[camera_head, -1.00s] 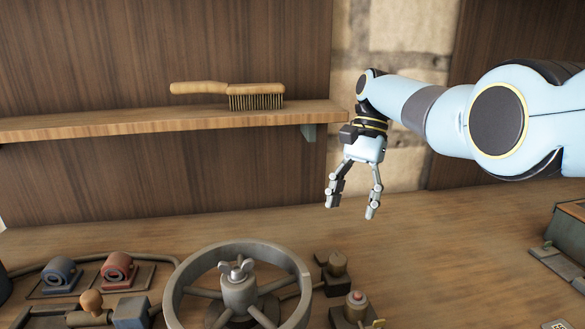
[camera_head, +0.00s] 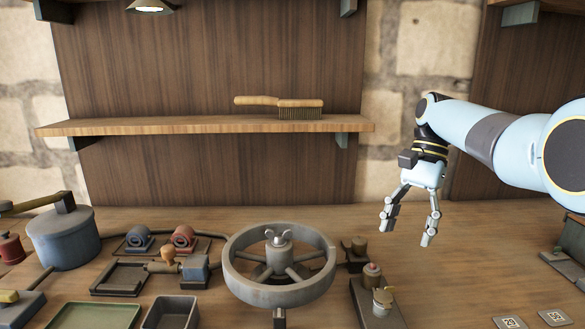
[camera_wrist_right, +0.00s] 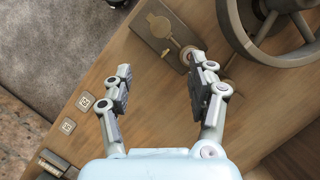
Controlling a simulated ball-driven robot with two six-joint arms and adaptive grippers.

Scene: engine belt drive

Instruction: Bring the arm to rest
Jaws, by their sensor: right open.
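My right gripper (camera_head: 408,228) hangs in the air above the right part of the workbench (camera_head: 455,245), fingers pointing down and spread apart, with nothing between them. In the right wrist view the same gripper (camera_wrist_right: 160,82) is open and empty, with bare bench and a metal plate beyond its fingertips. The grey spoked wheel (camera_head: 250,293) with a wing nut (camera_head: 278,237) at its hub stands left of the gripper, apart from it. My left gripper is not in view.
A shelf (camera_head: 200,126) with a brush (camera_head: 300,108) runs along the back wall. A blue pot (camera_head: 65,240), a red roller (camera_head: 183,236), a green tray (camera_head: 95,315) and a dark bin (camera_head: 170,312) are at left. Small number tiles (camera_head: 510,322) lie at front right.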

